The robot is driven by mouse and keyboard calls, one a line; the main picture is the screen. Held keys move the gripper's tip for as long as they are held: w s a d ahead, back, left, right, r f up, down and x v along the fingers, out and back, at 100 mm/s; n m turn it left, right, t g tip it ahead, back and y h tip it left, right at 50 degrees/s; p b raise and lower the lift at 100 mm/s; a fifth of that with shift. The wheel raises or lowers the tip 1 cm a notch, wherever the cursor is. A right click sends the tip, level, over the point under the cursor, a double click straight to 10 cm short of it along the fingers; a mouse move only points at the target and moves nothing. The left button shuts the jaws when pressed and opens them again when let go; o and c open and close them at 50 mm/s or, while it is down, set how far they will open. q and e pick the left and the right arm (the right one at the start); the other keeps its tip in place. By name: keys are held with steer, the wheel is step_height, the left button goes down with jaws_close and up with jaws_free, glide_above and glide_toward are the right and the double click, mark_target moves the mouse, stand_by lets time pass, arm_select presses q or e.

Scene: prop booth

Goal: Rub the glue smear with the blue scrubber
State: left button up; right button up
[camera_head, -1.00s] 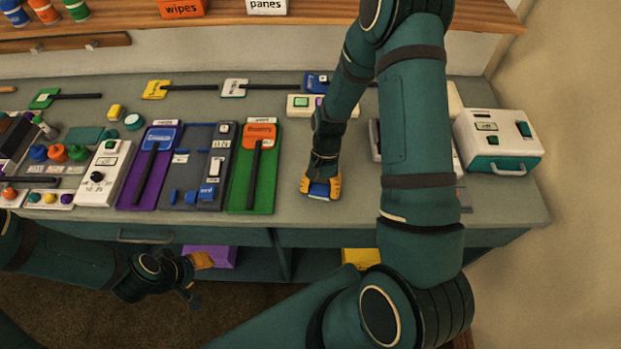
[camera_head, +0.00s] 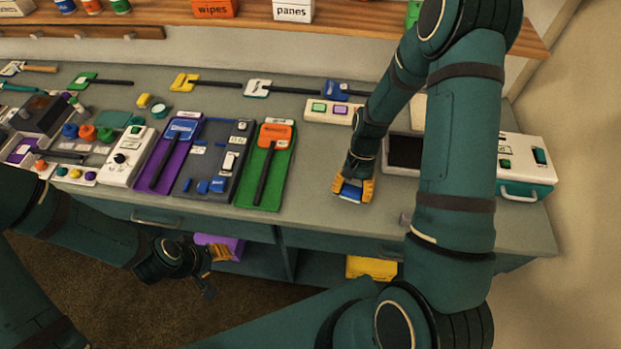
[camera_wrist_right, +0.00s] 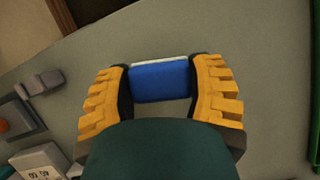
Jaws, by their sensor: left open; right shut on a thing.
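The blue scrubber (camera_wrist_right: 160,82) is a blue block with a pale strip along its far edge. My right gripper (camera_head: 354,188) is shut on it, with one yellow finger on each side; the gripper also fills the middle of the right wrist view (camera_wrist_right: 161,88). In the head view the scrubber (camera_head: 350,192) is low over the grey counter, right of the green tray. I cannot tell whether it touches the surface. I cannot make out the glue smear in either view. My left gripper (camera_head: 214,270) is open and empty, in front of the counter, below its top.
A green tray (camera_head: 279,185) with an orange-headed tool lies left of my right gripper. Bare counter surrounds the scrubber.

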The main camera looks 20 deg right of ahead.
steer(key=shift+r, duration=0.6)
step_height(320, 180, up, 2)
steer(key=shift+d+r+p, duration=0.1)
steer(key=shift+d+p, duration=0.05)
steer(key=shift+p, duration=0.85)
steer(key=shift+r+p, duration=0.35)
steer(key=shift+r, duration=0.4)
